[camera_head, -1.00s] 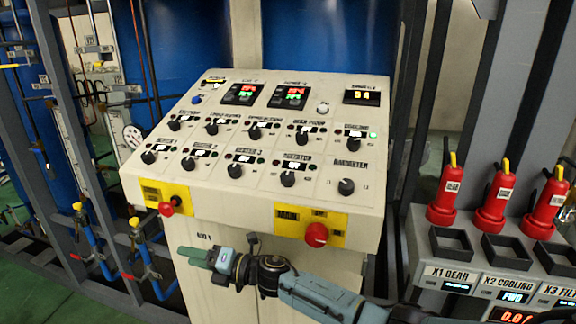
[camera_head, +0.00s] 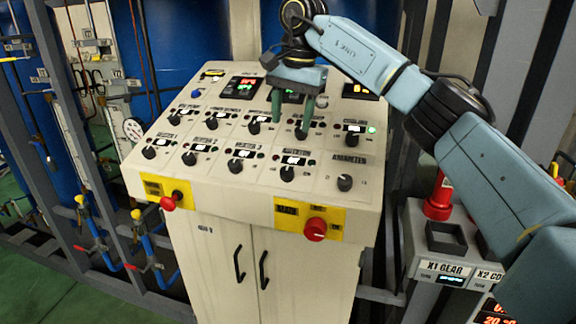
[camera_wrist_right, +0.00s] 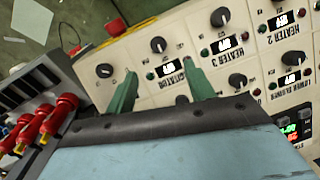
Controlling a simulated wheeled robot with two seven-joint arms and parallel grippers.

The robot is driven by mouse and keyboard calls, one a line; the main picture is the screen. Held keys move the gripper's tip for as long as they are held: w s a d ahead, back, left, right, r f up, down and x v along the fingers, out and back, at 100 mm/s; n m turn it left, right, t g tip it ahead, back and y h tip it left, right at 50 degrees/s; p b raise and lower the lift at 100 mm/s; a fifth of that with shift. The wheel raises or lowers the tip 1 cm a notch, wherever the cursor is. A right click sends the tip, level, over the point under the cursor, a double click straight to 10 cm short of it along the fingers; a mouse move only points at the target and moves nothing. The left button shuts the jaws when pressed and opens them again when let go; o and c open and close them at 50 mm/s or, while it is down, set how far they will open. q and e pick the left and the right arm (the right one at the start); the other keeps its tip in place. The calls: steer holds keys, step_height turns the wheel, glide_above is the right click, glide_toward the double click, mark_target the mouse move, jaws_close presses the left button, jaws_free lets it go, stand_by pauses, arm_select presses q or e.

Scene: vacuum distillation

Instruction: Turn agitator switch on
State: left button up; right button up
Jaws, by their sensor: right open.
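The agitator switch is a black round knob (camera_head: 287,173) in the front row of the sloped cream control panel (camera_head: 215,178), below a label reading AGITATOR. It also shows in the wrist view (camera_wrist_right: 158,45), with a small display (camera_wrist_right: 166,69) that seems to read OFF. My right gripper (camera_head: 292,115) is above the panel, fingers pointing down, over the row behind the agitator knob. Its green fingers are apart with nothing between them. In the wrist view the fingertips (camera_wrist_right: 160,70) straddle the agitator label area, short of the knob. My left gripper is out of view.
Other knobs sit close by, including the ammeter knob (camera_head: 345,182) and heater 3 knob (camera_head: 235,170). A red emergency button (camera_head: 315,229) and a red switch (camera_head: 168,203) stick out from the panel's front.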

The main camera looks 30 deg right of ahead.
mark_target(287, 170)
steer(key=f, duration=0.8)
steer(key=w+f, duration=0.1)
steer(key=f, duration=0.4)
steer(key=shift+a+p, duration=0.15)
steer(key=shift+p, duration=0.15)
steer(key=c, duration=1)
steer(key=shift+o, duration=0.2)
